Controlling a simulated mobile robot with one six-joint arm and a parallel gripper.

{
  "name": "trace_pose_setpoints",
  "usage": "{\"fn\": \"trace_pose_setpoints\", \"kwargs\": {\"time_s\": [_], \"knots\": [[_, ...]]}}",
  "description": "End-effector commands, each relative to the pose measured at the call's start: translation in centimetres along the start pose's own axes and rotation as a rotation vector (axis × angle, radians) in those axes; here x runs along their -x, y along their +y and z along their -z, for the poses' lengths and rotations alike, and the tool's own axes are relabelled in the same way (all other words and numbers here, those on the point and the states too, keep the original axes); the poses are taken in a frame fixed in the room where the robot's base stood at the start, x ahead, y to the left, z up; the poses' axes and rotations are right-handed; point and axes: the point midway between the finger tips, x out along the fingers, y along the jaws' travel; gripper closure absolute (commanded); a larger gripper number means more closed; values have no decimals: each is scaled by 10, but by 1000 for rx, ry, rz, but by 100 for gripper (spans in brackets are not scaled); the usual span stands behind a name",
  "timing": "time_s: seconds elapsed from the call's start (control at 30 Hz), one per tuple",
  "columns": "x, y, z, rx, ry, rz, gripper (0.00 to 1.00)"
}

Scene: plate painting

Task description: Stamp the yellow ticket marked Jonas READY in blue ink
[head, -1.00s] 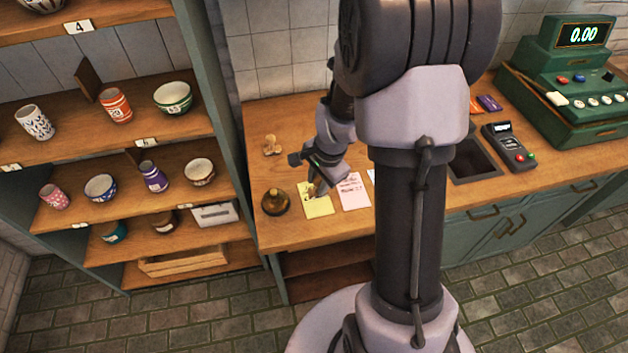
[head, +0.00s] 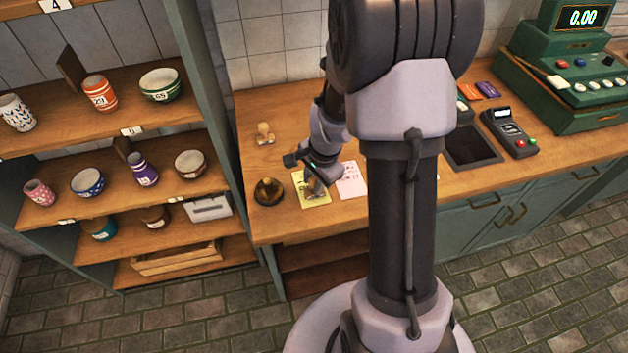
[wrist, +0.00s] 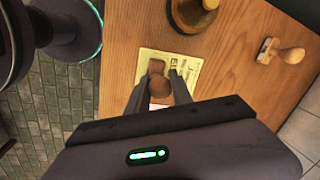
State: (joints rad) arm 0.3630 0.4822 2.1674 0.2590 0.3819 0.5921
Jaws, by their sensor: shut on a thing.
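The yellow ticket (head: 306,203) lies flat on the wooden counter; its printed writing is too small to read. It also shows in the wrist view (wrist: 150,62). My gripper (head: 315,186) is over this ticket. In the wrist view my gripper (wrist: 160,92) is shut on a wooden stamp (wrist: 157,68), which covers part of the ticket. I cannot tell whether the stamp's face touches the paper, and its ink colour is hidden. A second wooden stamp (head: 264,132) stands further back on the counter; it shows at the right in the wrist view (wrist: 278,53).
A brass bell (head: 269,190) sits just left of the ticket. A pink ticket (head: 352,181) lies to its right. A card terminal (head: 510,133) and a green cash register (head: 575,80) stand at the right. Shelves with cups and bowls (head: 160,85) are at the left.

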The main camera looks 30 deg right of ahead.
Motion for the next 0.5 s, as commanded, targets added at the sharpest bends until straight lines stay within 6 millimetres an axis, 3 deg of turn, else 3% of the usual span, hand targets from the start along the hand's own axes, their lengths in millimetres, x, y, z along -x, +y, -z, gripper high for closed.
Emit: {"fn": "trace_pose_setpoints", "kwargs": {"time_s": [0.5], "knots": [[-5,1,0,0,0,0,99]]}}
